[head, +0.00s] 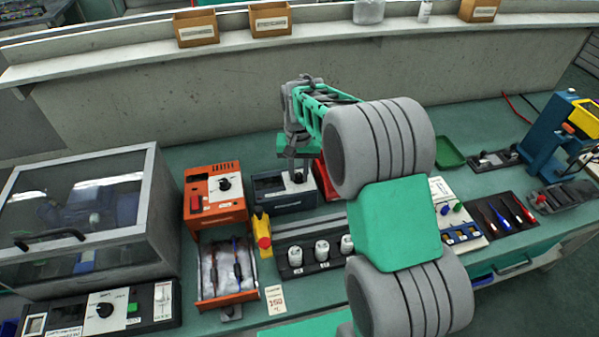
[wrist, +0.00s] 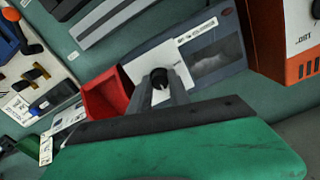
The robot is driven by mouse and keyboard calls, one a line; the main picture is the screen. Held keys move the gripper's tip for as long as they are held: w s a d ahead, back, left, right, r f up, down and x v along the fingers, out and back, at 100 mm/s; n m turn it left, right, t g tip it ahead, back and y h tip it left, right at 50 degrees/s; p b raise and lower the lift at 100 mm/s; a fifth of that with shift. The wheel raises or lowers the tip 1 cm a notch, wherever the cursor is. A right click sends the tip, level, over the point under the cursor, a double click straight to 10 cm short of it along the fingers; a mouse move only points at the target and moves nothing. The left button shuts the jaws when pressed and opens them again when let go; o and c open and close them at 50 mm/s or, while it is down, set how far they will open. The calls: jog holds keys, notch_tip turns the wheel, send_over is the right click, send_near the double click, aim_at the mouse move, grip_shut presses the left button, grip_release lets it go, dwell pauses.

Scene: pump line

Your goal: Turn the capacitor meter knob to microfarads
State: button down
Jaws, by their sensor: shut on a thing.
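The capacitor meter (head: 268,186) is a dark blue-grey box at the middle of the bench, with a display window and a white panel. In the wrist view the meter (wrist: 225,62) shows its dark window and a label strip beside the white panel. Its black round knob (wrist: 159,78) sits on that panel with a light pointer mark. My gripper (head: 297,177) reaches down over the panel. In the wrist view my gripper (wrist: 160,92) has its two fingers closed on the knob, one at each side. The scale marks around the knob are too small or hidden to read.
An orange unit (head: 213,213) with its own black knob stands left of the meter. A red bin (wrist: 104,95) stands close at the meter's other side. A yellow stop box (head: 262,234) and a rack of white-capped parts (head: 310,262) lie in front.

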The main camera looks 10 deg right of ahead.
aim_at(299, 175)
jog(key=c, duration=1.2)
grip_release()
jog(key=shift+r, duration=0.1)
notch_tip(299, 175, up, 8)
jog(key=shift+f+b, duration=0.15)
jog(key=shift+b, duration=0.4)
